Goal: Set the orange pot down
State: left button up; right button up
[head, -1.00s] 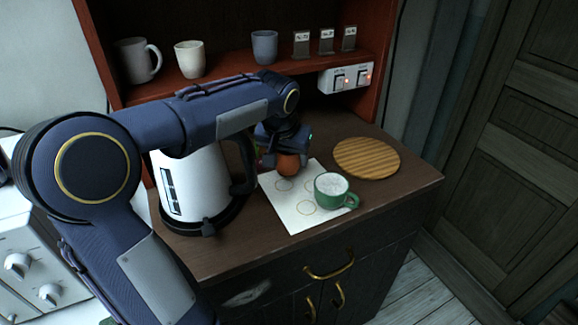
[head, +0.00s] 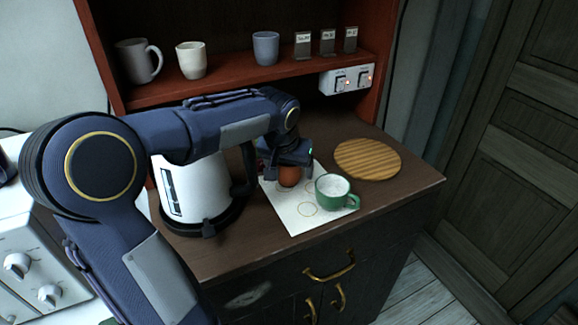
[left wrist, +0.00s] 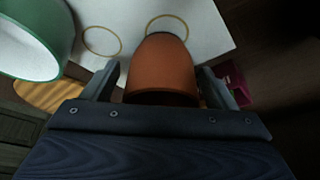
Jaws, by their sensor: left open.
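The orange pot (head: 289,177) stands on the white paper sheet (head: 292,220) near its far left part, and looks upright. My left gripper (head: 287,167) is above and around it. In the left wrist view the orange pot (left wrist: 160,68) lies between the two fingers of my left gripper (left wrist: 162,88), which are open with a narrow gap on each side. The pot's base is partly hidden from the wrist view. My right gripper is in neither view.
A white kettle (head: 195,190) stands close on the left. A round wooden board (head: 366,158) lies at the right. A magenta object (left wrist: 234,84) is near one finger.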

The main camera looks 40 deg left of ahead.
pick_arm(q)
jog(key=shift+r, duration=0.2)
jog(key=v, duration=1.2)
jog(key=shift+p, duration=0.35)
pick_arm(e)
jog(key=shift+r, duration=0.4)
